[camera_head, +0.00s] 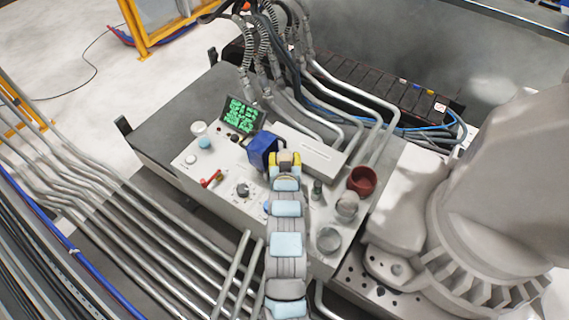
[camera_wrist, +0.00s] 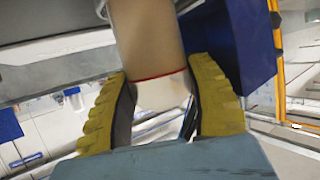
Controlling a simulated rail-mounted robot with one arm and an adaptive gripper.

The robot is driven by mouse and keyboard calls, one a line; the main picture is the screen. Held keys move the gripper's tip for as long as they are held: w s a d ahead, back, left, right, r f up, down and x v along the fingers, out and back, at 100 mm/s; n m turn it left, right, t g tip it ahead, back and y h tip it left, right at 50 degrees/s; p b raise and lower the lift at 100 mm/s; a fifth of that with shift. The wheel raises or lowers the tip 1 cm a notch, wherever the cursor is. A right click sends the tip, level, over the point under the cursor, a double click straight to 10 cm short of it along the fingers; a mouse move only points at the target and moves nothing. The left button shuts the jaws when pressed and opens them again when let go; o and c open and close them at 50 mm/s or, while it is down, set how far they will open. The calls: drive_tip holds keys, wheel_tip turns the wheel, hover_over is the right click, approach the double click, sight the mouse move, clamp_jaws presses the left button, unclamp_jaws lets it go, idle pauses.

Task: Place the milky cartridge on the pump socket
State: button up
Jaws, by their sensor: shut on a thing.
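My gripper (camera_head: 285,161) is over the control box, its yellow fingers shut on a tan and whitish cylinder. In the wrist view this cylinder, which looks like the milky cartridge (camera_wrist: 148,45), stands between the fingers (camera_wrist: 157,95). It is tan above, with a thin red line and a whitish lower part. Its far end runs out of the picture. I cannot tell for sure which fitting is the pump socket. A dark red round cup (camera_head: 362,180) and a grey round fitting (camera_head: 329,240) are on the box's right side.
A blue box (camera_head: 262,149) is just left of my gripper; it also shows in the wrist view (camera_wrist: 235,40). A green-lit screen (camera_head: 241,115), red lever (camera_head: 211,179) and black knob (camera_head: 242,190) are on the panel. Hoses and pipes crowd behind.

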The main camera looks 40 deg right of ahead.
drive_tip(key=shift+f, duration=1.35)
drive_tip(key=shift+f, duration=0.3)
drive_tip(key=o, duration=1.2)
drive_tip(key=shift+r, duration=0.25)
drive_tip(key=shift+s+a+r, duration=0.3)
drive_tip(key=shift+s+a, duration=0.05)
drive_tip(key=shift+a, duration=0.1)
drive_tip(key=p+v, duration=0.1)
drive_tip(key=v, duration=1)
drive_tip(key=shift+d, duration=0.1)
